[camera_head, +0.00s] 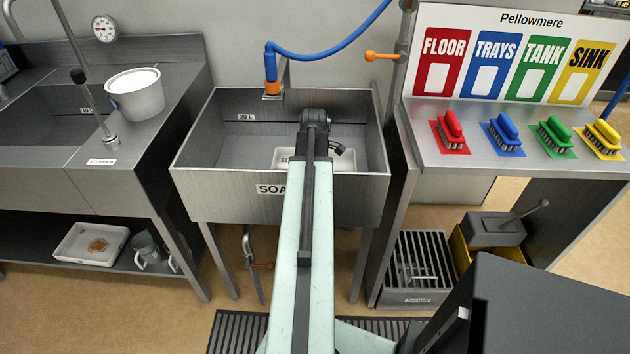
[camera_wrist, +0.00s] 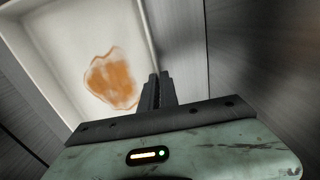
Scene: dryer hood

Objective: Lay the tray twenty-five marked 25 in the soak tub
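A white tray (camera_head: 345,160) is inside the grey soak tub (camera_head: 200,150), partly hidden behind my arm. A small dark marking on its near side is too small to read. In the wrist view the tray (camera_wrist: 60,30) has an orange-brown stain on its floor. My gripper (camera_wrist: 156,88) has its fingers close together on the tray's rim, with the tray to their left. I cannot tell whether the tray touches the tub floor. The tub's front label is partly covered by my arm.
A blue hose with an orange nozzle (camera_head: 271,75) hangs over the tub's back edge. Another stained white tray (camera_head: 75,250) lies on the lower left shelf. A white bucket (camera_head: 138,98) stands on the left counter. Several brushes, including a red one (camera_head: 450,130), sit at right.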

